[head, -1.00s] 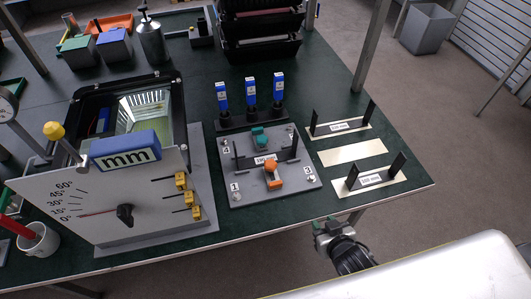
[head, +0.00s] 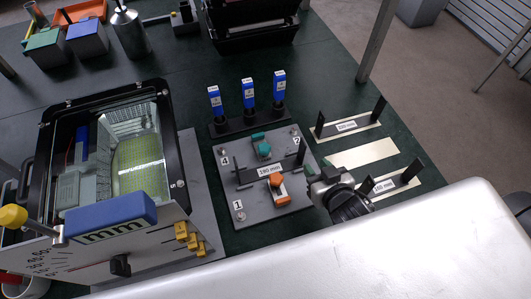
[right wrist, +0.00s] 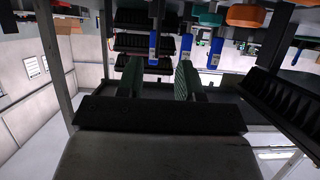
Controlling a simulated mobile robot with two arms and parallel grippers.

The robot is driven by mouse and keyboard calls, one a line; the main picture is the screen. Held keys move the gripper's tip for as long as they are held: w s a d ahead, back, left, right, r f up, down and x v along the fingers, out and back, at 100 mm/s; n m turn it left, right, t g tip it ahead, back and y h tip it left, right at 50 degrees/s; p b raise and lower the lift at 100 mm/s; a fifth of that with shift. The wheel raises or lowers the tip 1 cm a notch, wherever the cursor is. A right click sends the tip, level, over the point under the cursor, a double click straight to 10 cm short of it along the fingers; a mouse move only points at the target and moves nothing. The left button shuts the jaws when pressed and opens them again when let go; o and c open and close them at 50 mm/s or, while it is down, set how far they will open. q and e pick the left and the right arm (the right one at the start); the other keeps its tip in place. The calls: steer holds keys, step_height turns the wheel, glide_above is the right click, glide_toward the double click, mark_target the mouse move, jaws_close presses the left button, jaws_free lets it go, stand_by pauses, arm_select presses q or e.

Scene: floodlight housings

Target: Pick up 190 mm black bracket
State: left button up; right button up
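The black bracket (head: 268,171), whose small white label appears to read 190 mm, sits on the grey fixture plate (head: 240,203), between a teal clamp (head: 260,146) and an orange clamp (head: 277,186). Its ends turn up. My right gripper (head: 316,168) is just right of the plate in the head view, near the bracket's right end but apart from it. In the right wrist view its two fingers (right wrist: 158,80) stand apart with nothing between them. My left gripper is not in view.
Two other black brackets, back (head: 347,126) and front (head: 383,186), stand on pale strips at the right; the front one is partly hidden by my arm. An empty strip (head: 364,154) lies between. Blue-topped tools (head: 248,93) stand behind the plate. A floodlight housing (head: 175,150) stands left.

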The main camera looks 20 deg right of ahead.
mark_target(305, 150)
steer(key=x, duration=0.4)
steer(key=shift+r, duration=0.1)
steer(key=shift+w, duration=0.2)
steer(key=p+x, duration=0.1)
steer(key=x, duration=0.3)
steer(key=shift+w+d, duration=0.1)
steer(key=shift+w, duration=0.55)
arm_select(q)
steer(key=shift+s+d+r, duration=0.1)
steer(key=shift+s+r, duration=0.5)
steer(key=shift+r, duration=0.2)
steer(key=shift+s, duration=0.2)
arm_select(e)
jaws_close()
